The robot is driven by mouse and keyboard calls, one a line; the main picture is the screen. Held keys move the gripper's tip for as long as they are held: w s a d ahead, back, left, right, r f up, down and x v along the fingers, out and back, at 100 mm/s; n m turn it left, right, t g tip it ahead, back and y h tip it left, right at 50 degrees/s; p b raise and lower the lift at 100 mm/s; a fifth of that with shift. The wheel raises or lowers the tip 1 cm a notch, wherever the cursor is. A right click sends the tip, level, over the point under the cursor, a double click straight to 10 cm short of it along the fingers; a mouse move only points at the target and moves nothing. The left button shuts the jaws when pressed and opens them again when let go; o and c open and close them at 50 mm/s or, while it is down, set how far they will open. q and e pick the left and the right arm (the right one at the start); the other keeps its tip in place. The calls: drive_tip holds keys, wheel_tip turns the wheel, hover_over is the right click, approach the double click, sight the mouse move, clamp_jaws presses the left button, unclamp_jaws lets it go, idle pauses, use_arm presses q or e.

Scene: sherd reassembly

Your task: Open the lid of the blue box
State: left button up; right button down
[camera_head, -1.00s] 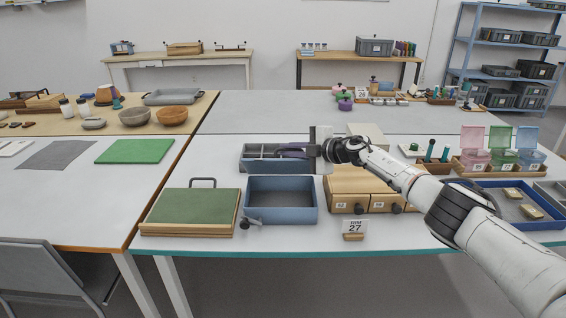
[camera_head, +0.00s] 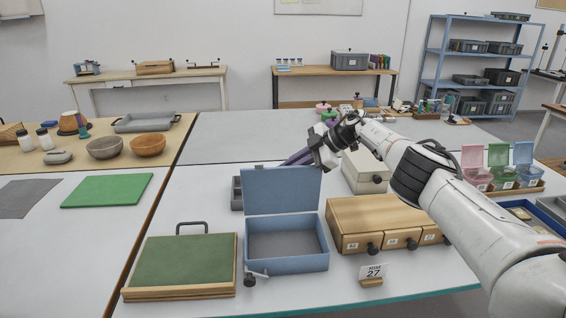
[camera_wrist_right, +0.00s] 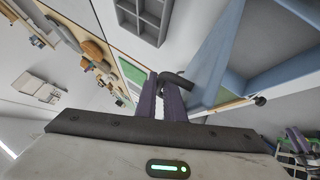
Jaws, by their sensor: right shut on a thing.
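The blue box (camera_head: 287,264) stands near the table's front edge, its grey inside open to view. Its blue lid (camera_head: 283,192) stands upright along the box's back edge. The lid also shows in the right wrist view (camera_wrist_right: 213,62), just right of the fingers. My right gripper (camera_head: 297,158) reaches in from the right to the lid's top edge. In the right wrist view its two purple fingers (camera_wrist_right: 158,97) are close together. They are shut at the lid, but the contact itself is hidden. My left gripper is not in view.
A green-topped board (camera_head: 185,262) with a dark handle lies left of the box. Wooden drawers (camera_head: 385,222) and a number 27 card (camera_head: 373,273) stand to the right. A grey divided tray (camera_wrist_right: 146,18) lies behind the lid. A black knob (camera_head: 249,279) is at the box's front.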

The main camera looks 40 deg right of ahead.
drive_tip(key=shift+f, duration=0.1)
drive_tip(key=shift+a, duration=0.1)
idle(0.3)
drive_tip(key=c, duration=2.2)
unclamp_jaws()
drive_tip(key=shift+f, duration=0.1)
drive_tip(key=shift+o, duration=0.2)
drive_tip(key=p+v, duration=0.3)
drive_tip(key=v, duration=0.7)
drive_tip(key=shift+r, duration=0.2)
